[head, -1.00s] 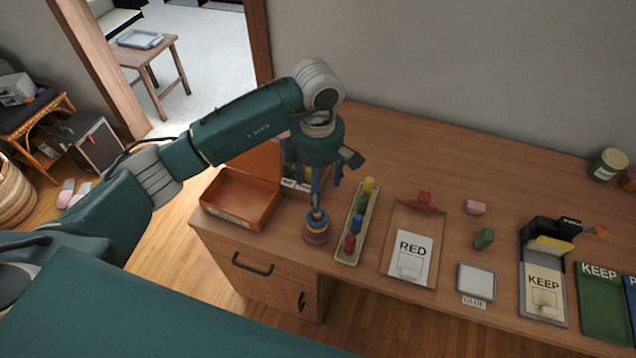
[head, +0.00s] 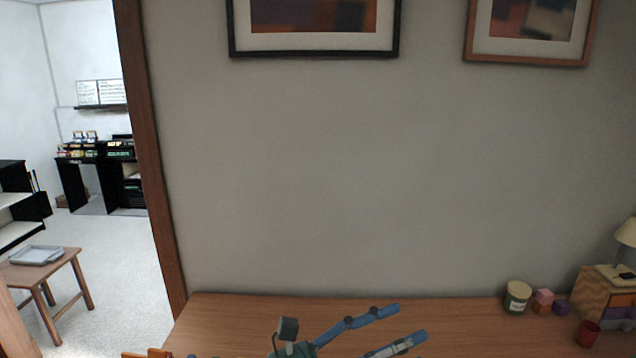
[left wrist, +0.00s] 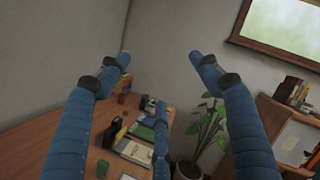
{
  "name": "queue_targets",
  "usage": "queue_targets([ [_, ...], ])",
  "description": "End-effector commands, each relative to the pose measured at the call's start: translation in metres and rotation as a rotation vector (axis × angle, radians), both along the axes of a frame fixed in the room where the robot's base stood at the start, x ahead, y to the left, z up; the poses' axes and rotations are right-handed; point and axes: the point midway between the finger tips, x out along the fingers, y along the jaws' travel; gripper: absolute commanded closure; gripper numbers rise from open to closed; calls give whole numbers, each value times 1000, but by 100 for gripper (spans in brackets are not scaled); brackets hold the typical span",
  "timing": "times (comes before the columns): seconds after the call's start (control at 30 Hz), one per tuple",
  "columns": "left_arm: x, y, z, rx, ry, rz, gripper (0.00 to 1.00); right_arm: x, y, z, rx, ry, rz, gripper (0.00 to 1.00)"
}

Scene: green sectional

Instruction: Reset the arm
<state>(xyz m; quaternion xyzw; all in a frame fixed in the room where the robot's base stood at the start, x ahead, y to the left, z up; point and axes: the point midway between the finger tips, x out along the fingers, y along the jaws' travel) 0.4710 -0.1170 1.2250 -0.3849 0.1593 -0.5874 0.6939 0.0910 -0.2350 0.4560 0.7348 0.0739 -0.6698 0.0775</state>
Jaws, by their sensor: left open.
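My left gripper (head: 408,324) shows low in the head view, above the desk (head: 230,310), with its blue fingers pointing right. In the left wrist view its fingers (left wrist: 165,62) are spread wide apart with nothing between them; a third finger shows lower in the middle. Most of my left arm is below the head view. My right gripper is not in either view.
A jar (head: 517,297), small blocks (head: 543,300), a red cup (head: 588,333) and a small drawer unit (head: 608,292) stand on the desk's right. The wrist view shows a plant (left wrist: 205,125) and a shelf unit (left wrist: 285,125). The wall above the desk is clear up to the pictures.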

Motion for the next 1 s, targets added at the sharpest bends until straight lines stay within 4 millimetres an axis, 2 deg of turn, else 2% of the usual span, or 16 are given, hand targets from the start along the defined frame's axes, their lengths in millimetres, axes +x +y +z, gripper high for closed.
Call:
queue_targets([
  [0.03, 15, 21, 21, -155, 113, 86, 36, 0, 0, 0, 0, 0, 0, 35],
  [0.07, 26, 37, 31, -244, 178, 140, 36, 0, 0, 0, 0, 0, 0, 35],
  [0.1, 42, 61, 39, -359, 272, 213, 36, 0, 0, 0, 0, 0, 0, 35],
  [0.17, 64, 102, 39, -522, 420, 327, 36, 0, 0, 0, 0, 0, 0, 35],
  [0.2, 77, 129, 32, -619, 519, 400, 36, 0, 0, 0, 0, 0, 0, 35],
  [0.27, 91, 169, 12, -749, 665, 509, 36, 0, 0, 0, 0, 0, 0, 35],
  [0.33, 99, 211, -21, -880, 831, 631, 36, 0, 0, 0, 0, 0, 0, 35],
  [0.43, 94, 260, -80, -1035, 1064, 801, 36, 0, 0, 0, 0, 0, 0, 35],
  [0.5, 80, 287, -125, -1120, 1224, 918, 36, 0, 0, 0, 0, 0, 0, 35],
  [0.57, 61, 304, -164, -1182, 1358, 1018, 36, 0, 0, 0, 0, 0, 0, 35],
  [0.6, 45, 313, -189, -1216, 1448, 1085, 36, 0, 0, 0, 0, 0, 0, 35],
  [0.7, 0, 327, -242, -1277, 1653, 1237, 36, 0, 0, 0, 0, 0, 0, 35],
  [0.83, -55, 331, -287, -1308, 1859, 1391, 36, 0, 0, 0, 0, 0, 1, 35],
  [1.0, -117, 329, -320, -1308, 2056, 1545, 36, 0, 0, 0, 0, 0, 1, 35],
])
